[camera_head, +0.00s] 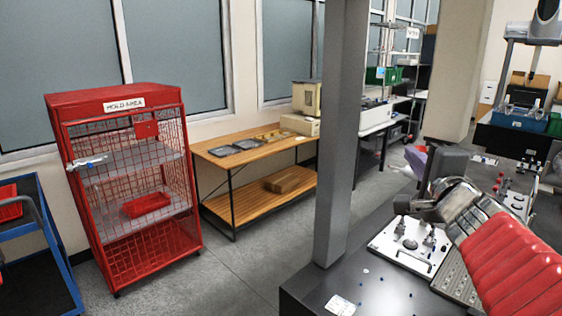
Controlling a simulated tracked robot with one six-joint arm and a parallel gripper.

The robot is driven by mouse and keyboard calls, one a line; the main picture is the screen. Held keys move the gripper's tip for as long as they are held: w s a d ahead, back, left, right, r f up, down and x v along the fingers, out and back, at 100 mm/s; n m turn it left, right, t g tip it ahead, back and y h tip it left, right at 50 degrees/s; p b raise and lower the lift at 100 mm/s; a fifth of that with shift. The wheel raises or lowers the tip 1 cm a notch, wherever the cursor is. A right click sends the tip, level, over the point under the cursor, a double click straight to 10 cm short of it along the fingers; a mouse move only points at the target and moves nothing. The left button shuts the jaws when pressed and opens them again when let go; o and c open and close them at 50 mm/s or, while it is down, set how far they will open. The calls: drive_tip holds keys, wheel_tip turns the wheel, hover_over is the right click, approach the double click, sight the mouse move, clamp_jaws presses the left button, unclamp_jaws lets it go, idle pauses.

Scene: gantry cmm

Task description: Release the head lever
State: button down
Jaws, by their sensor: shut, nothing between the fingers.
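My gripper (404,205) is at the right, at the end of my red-sleeved arm. It is small and partly turned away, and it appears shut and empty. It is over a light fixture plate (387,243) with several small clamps and a handle, on the dark machine table (318,288). Whether it touches anything there I cannot tell. I cannot make out the head lever for certain. My arm hides part of the table and the fittings behind it.
A thick grey column (340,130) rises from the table's left side, and a pale column (466,70) stands farther back. A red mesh cage (120,103) and a wooden bench (215,153) line the wall. The grey floor (235,245) between cage and table is clear.

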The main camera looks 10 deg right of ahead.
drive_tip(key=s+a, duration=0.3)
drive_tip(key=a, duration=0.7)
drive_tip(key=shift+s, duration=0.25)
idle(0.4)
idle(0.5)
